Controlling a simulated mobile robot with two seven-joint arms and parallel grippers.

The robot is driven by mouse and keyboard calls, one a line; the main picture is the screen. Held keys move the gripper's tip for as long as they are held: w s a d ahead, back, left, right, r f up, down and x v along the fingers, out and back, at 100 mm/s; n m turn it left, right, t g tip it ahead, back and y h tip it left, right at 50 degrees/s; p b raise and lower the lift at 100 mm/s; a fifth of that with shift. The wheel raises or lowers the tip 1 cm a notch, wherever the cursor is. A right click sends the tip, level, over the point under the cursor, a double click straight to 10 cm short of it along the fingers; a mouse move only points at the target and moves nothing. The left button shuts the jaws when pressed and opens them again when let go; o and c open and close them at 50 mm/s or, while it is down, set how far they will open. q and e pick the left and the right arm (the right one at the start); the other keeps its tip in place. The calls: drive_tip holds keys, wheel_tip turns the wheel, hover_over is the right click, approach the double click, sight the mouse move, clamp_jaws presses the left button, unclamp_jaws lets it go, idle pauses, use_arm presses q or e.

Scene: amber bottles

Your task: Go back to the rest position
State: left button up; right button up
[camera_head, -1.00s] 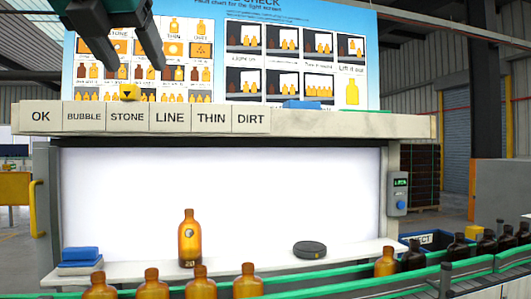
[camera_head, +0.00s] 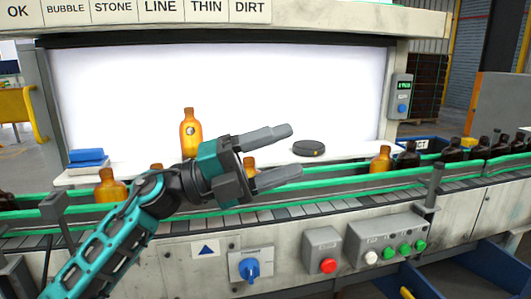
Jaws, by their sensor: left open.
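My left gripper (camera_head: 284,156) reaches in from the lower left, in front of the conveyor, its two grey fingers apart and nothing between them. It points right and hides part of the bottles behind it. An amber bottle (camera_head: 191,134) with a dark-rimmed round mark stands upright on the white shelf (camera_head: 345,155) before the bright light screen (camera_head: 230,85). The gripper is in front of this bottle and to its right; the bottle's lower part is partly covered. My right gripper does not show.
A dark round disc (camera_head: 309,148) and blue blocks (camera_head: 88,157) lie on the shelf. Amber and dark bottles (camera_head: 380,160) stand along the conveyor (camera_head: 330,196) between green rails. A control panel (camera_head: 387,246) with buttons and a blue knob (camera_head: 250,268) are on the front below. A blue bin (camera_head: 432,146) is at the right.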

use_arm(q)
drive_tip(key=a+f+n+t+y, duration=0.5)
drive_tip(key=f+n+t, duration=0.1)
drive_tip(key=f+n, duration=0.3)
drive_tip(key=a+f+n+t+y, duration=0.4)
drive_tip(key=f+n+t, duration=0.1)
drive_tip(key=f+n, duration=0.45)
drive_tip(key=a+f+n+t+y, duration=0.5)
drive_tip(key=f+n+t, duration=0.1)
drive_tip(key=f+n, duration=0.35)
drive_tip(key=s+a+f+n+g+y, duration=0.2)
drive_tip(key=s+f+n+g, duration=0.1)
drive_tip(key=s+f, duration=0.5)
drive_tip(key=s+a+f+n+g+y, duration=0.3)
drive_tip(key=s+f+g, duration=0.2)
drive_tip(key=s+f, duration=0.4)
wheel_tip(320, 180, down, 2)
drive_tip(key=shift+a+f+n, duration=0.1)
drive_tip(key=shift+a+n, duration=0.15)
drive_tip(key=shift+n, duration=0.05)
